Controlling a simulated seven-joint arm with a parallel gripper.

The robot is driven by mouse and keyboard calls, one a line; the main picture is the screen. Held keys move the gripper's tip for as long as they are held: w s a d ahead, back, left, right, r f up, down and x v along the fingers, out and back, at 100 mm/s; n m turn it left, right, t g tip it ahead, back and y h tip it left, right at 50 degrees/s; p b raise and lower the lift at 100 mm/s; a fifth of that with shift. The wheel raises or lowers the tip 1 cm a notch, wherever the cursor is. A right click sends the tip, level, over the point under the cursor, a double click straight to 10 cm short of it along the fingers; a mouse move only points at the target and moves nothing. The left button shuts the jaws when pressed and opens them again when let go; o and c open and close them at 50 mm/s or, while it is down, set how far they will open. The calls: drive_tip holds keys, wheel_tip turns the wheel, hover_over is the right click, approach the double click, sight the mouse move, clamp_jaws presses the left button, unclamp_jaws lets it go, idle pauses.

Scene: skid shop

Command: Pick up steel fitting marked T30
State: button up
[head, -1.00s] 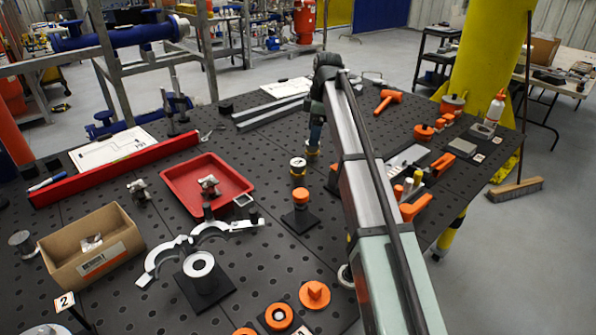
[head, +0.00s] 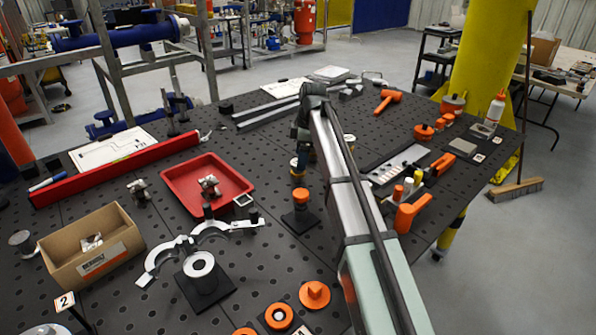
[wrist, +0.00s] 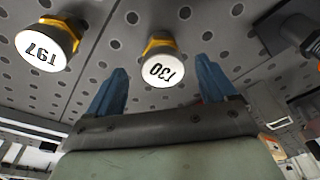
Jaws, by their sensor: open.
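The steel fitting marked T30 (wrist: 160,68) shows in the wrist view, with a white round face, its label upside down, and a yellow collar. It lies between the lines of my gripper's (wrist: 162,76) two blue fingers, which are apart with nothing held. Contact cannot be told. A like fitting marked T97 (wrist: 48,45) stands to its left. In the head view my gripper (head: 302,150) hangs over the table's middle and partly covers a white-topped fitting (head: 294,162); its label is unreadable there.
An orange-topped piece on a black base (head: 301,197) stands just in front of my gripper in the head view. A red tray (head: 180,190) and a cardboard box (head: 110,262) are to the left. Orange tools (head: 411,213) lie right of my arm.

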drive_tip(key=f, duration=0.1)
drive_tip(key=a+f, duration=0.1)
drive_tip(key=f, duration=0.2)
drive_tip(key=shift+s+a+f, duration=0.2)
drive_tip(key=shift+s+f, duration=0.05)
drive_tip(key=shift+f, duration=0.15)
drive_tip(key=c, duration=1.2)
